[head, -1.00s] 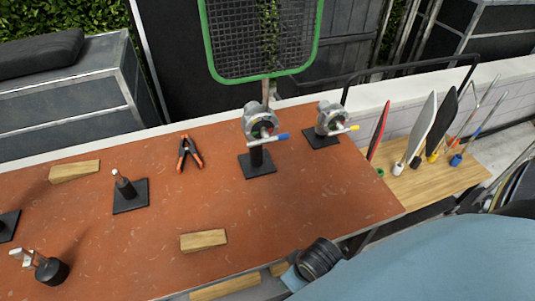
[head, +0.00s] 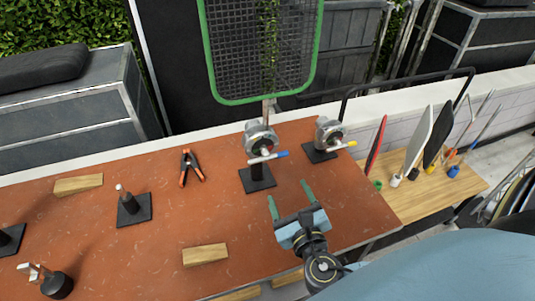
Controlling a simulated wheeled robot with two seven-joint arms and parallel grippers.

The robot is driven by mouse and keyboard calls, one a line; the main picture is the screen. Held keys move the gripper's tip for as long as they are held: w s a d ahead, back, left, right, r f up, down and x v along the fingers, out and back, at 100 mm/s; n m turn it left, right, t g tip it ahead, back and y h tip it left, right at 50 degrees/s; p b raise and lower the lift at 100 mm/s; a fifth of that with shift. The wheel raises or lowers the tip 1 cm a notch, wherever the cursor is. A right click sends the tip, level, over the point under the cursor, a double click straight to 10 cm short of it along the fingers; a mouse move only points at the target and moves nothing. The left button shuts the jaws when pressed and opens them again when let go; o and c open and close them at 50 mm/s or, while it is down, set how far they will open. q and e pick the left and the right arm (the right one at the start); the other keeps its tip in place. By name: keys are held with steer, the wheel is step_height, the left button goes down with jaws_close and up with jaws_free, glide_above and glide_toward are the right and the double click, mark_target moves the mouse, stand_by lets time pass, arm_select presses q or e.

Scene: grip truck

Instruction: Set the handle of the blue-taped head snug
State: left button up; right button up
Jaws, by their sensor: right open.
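The blue-taped head (head: 259,138) is a grey round grip head on a black post with a square base plate. Its T-handle (head: 267,157) has a blue tip pointing right and a pale other end. A second head (head: 328,131) with a yellow-tipped handle stands to its right, farther back. My right gripper (head: 291,198) is over the table in front of the blue-taped head. Its two green fingers are spread apart, with nothing between them, and they are clear of the handle. My left gripper is not in view.
Wooden wedges (head: 205,255), an orange-handled clamp (head: 190,167), and a black post on a plate (head: 133,209) are on the red-brown table. A green-framed mesh (head: 262,50) rises behind the blue-taped head.

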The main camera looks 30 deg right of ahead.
mark_target(267, 155)
steer(key=w+n, duration=0.1)
steer(key=w, duration=0.3)
steer(key=w+d+n+p, duration=0.1)
steer(key=w, duration=0.3)
steer(key=w+d+r+n+t+y, duration=0.1)
steer(key=w, duration=0.4)
steer(key=shift+d+r, duration=0.1)
jaws_close()
